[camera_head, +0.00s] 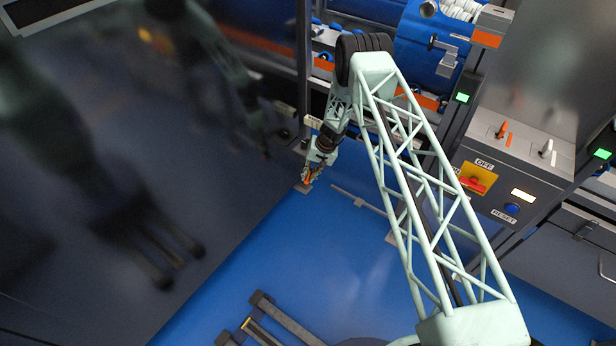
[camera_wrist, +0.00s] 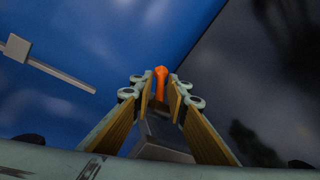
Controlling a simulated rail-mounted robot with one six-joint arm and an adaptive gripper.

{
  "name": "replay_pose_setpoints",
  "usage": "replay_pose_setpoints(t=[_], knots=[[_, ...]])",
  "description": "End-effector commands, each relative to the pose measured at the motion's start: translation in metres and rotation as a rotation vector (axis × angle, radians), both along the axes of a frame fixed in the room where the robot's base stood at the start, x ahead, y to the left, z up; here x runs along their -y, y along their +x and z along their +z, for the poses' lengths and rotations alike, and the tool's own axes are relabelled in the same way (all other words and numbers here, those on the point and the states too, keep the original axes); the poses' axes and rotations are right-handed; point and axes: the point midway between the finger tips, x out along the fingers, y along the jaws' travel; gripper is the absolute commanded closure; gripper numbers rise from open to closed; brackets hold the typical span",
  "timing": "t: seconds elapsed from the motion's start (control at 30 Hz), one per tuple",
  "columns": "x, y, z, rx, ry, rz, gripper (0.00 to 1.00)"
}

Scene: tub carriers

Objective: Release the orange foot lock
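The orange foot lock (camera_wrist: 160,82) shows in the wrist view as a narrow orange lever. It stands between or just beyond my gripper's (camera_wrist: 162,92) two fingertips, with visible gaps beside it. My gripper is open, its yellow-padded fingers on either side of the lever. A grey block (camera_wrist: 165,137) lies between the fingers, below the lever in the picture. In the head view my gripper (camera_head: 311,176) points down low over the blue floor, near its edge by the dark wall. A bit of orange shows at its tips. Contact with the lever cannot be told.
A grey bar with a block (camera_wrist: 17,48) lies on the blue floor (camera_head: 290,250). A dark, reflective wall (camera_head: 180,170) borders it on the left. A control panel (camera_head: 510,170) with a yellow-red OFF switch (camera_head: 476,178) stands at right. Dark rails (camera_head: 285,320) lie at the bottom.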

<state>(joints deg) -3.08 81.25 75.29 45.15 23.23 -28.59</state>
Motion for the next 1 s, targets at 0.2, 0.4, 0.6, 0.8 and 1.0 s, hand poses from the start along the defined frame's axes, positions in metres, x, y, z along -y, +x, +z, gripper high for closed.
replay_pose_setpoints(t=[0.2, 0.4, 0.6, 0.8, 1.0], knots=[[-0.001, -0.002, -0.001, -0.002, 0.000, 0.001, 0.79], [-0.001, 0.000, 0.000, 0.000, 0.000, 0.000, 0.79], [-0.001, 0.001, 0.002, 0.001, 0.001, 0.001, 0.79], [0.001, 0.001, 0.009, 0.002, 0.001, 0.000, 0.79], [0.006, -0.002, 0.023, 0.001, 0.000, 0.000, 0.79]])
